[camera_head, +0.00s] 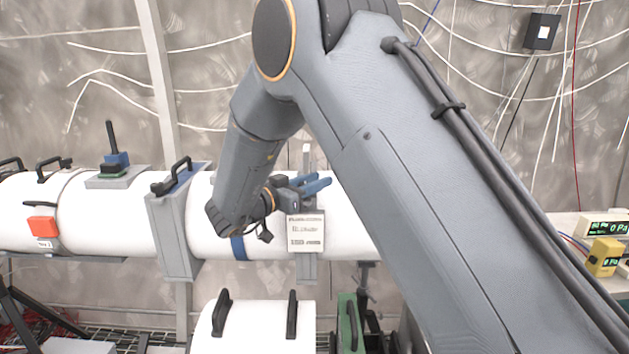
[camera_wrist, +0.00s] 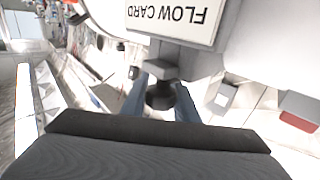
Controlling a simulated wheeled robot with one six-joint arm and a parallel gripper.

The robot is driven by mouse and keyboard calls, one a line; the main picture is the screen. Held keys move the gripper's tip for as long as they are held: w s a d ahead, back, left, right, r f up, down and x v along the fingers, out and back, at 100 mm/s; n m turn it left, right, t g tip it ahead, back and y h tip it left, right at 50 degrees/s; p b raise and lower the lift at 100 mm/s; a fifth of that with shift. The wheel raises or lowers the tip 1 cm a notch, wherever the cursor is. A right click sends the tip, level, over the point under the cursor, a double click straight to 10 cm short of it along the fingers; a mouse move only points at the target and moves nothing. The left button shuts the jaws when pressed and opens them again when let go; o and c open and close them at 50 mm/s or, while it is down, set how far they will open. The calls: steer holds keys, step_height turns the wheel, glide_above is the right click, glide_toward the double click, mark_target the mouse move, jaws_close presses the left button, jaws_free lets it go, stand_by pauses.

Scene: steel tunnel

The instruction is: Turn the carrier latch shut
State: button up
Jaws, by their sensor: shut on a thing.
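My gripper (camera_head: 313,187), with blue fingers, is at the grey carrier (camera_head: 307,268) on the white pipe, just above the card. The wrist view shows the two fingertips (camera_wrist: 160,98) on either side of a dark round knob (camera_wrist: 160,96) on a grey block. I take this knob to be the carrier latch; the gripper is shut on it. The carrier holds a white card (camera_head: 305,232), which shows upside down with the words "FLOW CARD" in the wrist view (camera_wrist: 170,18). In the head view I cannot make out the latch at the fingers.
The white pipe (camera_head: 105,215) runs across, with a grey flange (camera_head: 176,235) and black handles left of my gripper. A white cylinder (camera_head: 255,330) with two black handles lies below in front. Yellow gauges (camera_head: 605,257) stand at the right. My arm covers much of the right half.

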steer(key=shift+r, duration=0.1)
stand_by(0.3)
steer(key=o, duration=1.1)
steer(key=shift+c, duration=0.2)
steer(key=b+v, duration=0.2)
steer(key=v, duration=0.5)
steer(key=shift+s+a, duration=0.2)
steer(key=shift+a, duration=0.1)
